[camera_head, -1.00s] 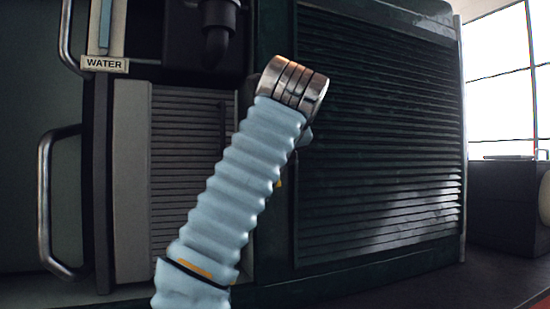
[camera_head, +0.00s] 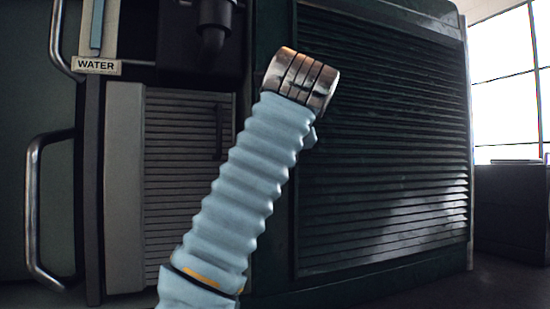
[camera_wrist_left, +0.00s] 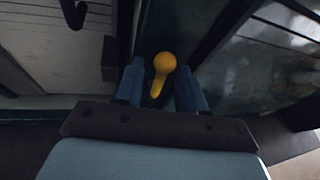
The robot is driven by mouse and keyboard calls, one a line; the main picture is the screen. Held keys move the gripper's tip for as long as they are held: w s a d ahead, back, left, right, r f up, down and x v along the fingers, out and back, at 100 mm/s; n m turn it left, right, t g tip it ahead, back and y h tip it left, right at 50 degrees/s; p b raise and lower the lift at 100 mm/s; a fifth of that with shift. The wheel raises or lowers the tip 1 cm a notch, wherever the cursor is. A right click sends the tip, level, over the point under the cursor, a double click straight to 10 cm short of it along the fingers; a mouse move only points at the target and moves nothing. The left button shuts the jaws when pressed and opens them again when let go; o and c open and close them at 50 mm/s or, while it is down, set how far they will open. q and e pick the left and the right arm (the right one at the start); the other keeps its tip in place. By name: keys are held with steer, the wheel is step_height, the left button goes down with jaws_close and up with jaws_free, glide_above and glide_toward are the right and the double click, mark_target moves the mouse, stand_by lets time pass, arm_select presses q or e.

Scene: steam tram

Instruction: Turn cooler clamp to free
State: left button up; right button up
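A yellow lever with a round knob (camera_wrist_left: 164,64), which I take to be the cooler clamp, shows in the left wrist view against the dark green machine. My left gripper (camera_wrist_left: 159,78) is open there. Its two blue fingers stand either side of the lever, with a gap on each side; I cannot tell how deep the lever sits between them. In the head view my left arm, with its pale blue bellows and metal cuff, crosses the middle. It hides the lever and the gripper's fingers. My right gripper is in neither view.
A dark green louvred panel (camera_head: 385,150) fills the right of the head view. On the left are a grey slatted panel (camera_head: 185,175), a "WATER" label (camera_head: 97,66), a black pipe (camera_head: 213,35) and a curved metal handle (camera_head: 32,210). Floor shows at lower right.

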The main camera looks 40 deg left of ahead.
arm_select(q)
steer(key=shift+w, duration=0.1)
steer(key=s+d+r, duration=0.1)
steer(key=s+d, duration=0.9)
steer(key=d, duration=0.3)
steer(key=shift+d+r+b, duration=0.3)
steer(key=shift+r+b, duration=0.05)
steer(key=shift+b, duration=0.05)
steer(key=shift+c, duration=0.3)
